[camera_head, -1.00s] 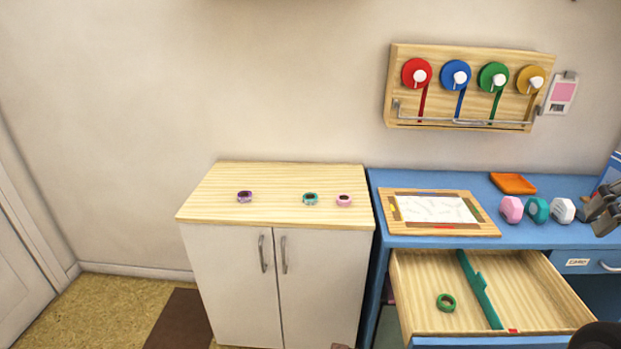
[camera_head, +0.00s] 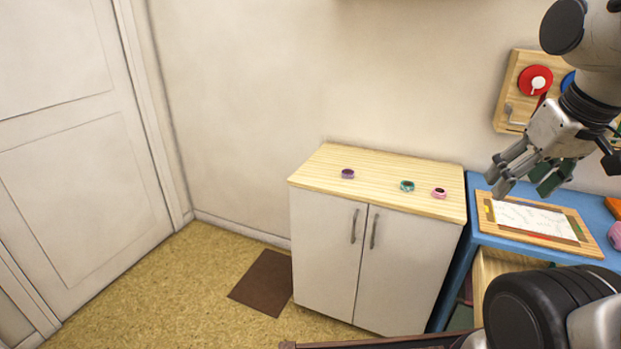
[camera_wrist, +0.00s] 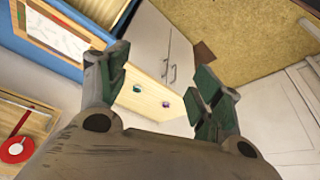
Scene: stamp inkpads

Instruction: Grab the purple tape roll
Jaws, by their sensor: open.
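The purple tape roll (camera_head: 347,174) stands on the left part of the light wood cabinet top (camera_head: 320,165). It also shows small in the wrist view (camera_wrist: 166,104), between the fingers. A teal tape roll (camera_head: 407,186) and a pink tape roll (camera_head: 439,192) sit to its right on the same top. My gripper (camera_head: 500,180) is open and empty, in the air at the right over the blue desk's side, well apart from the purple roll. In the wrist view my gripper (camera_wrist: 160,95) has its fingers spread wide.
The blue desk (camera_head: 480,188) adjoins the cabinet on the right and bears a framed board (camera_head: 535,221). An open wooden drawer (camera_head: 495,268) is partly hidden by my arm. A door (camera_head: 80,150) is at left. Floor before the cabinet's left side is free, with a brown mat (camera_head: 263,283).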

